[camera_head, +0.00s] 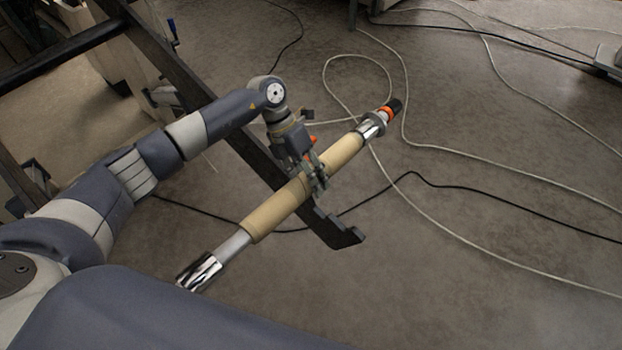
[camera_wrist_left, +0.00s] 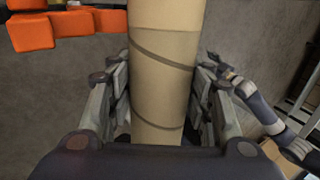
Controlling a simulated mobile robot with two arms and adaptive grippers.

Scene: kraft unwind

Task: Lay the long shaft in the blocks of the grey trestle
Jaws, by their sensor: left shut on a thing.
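My left gripper (camera_head: 318,180) is shut around the tan kraft sleeve of the long shaft (camera_head: 232,246). The shaft is held slanting, its lower left end a bright ribbed metal piece and its upper right end carrying metal, an orange ring and a black tip. The tan sleeve (camera_wrist_left: 165,75) runs between the fingers (camera_wrist_left: 165,105) in the left wrist view. A dark beam (camera_head: 258,162) with a notched end (camera_head: 338,234) passes below the shaft; whether it belongs to the trestle I cannot tell. An arm (camera_wrist_left: 258,100) of mine shows small in the wrist view; its gripper is unclear.
White and black cables lie on the grey floor (camera_head: 480,230). A pale wooden structure (camera_head: 110,60) and a dark bar (camera_head: 55,55) stand at the upper left. Orange blocks (camera_wrist_left: 75,27) show in the left wrist view. The floor at the right is mostly open.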

